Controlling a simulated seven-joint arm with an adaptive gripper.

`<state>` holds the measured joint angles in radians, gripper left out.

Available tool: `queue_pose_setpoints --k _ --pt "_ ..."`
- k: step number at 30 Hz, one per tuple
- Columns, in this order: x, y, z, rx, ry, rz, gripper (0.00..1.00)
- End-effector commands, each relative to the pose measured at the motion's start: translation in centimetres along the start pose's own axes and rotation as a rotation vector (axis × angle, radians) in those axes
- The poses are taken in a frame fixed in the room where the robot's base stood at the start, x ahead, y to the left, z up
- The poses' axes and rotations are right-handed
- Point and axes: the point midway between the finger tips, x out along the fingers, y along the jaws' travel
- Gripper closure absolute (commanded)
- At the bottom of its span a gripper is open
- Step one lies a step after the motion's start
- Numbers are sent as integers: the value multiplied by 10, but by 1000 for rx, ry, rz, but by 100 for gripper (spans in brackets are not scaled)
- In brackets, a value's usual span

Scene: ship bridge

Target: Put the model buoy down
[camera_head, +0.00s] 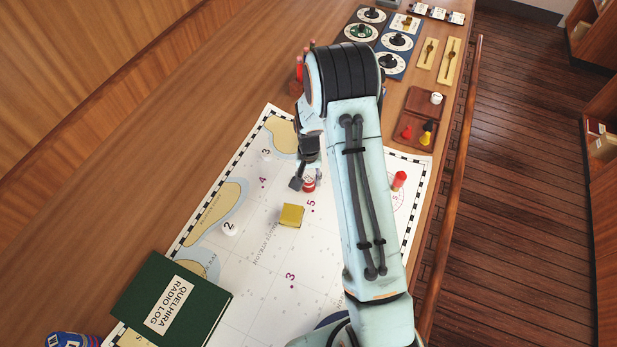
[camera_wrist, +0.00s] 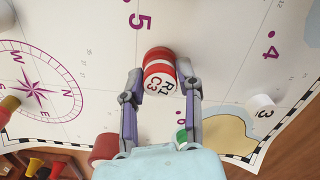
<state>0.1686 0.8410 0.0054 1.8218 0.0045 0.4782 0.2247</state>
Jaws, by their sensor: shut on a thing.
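The model buoy is a small red and white banded cylinder with black lettering on its pale end. In the wrist view the buoy (camera_wrist: 159,66) sits between the two fingers of my gripper (camera_wrist: 160,82), which is shut on it. In the head view my gripper (camera_head: 305,177) hangs over the chart (camera_head: 262,285), and the buoy (camera_head: 309,185) shows below it, partly hidden by a finger. The buoy is near the purple 5. I cannot tell whether it touches the chart.
A yellow block (camera_head: 292,215) lies close by on the chart. White markers numbered 2 (camera_head: 230,228) and 3 (camera_head: 266,153) stand left. A red piece (camera_head: 400,180) stands right. A green log book (camera_head: 172,300) covers the near left. A brown tray (camera_head: 410,135) holds small pieces.

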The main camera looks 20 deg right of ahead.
Motion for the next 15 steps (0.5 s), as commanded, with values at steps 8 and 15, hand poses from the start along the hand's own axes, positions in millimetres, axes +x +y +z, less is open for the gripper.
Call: queue_pose_setpoints --k 8,15 --pt "2 0 0 0 1 0 86" --pt "4 0 0 0 1 0 40"
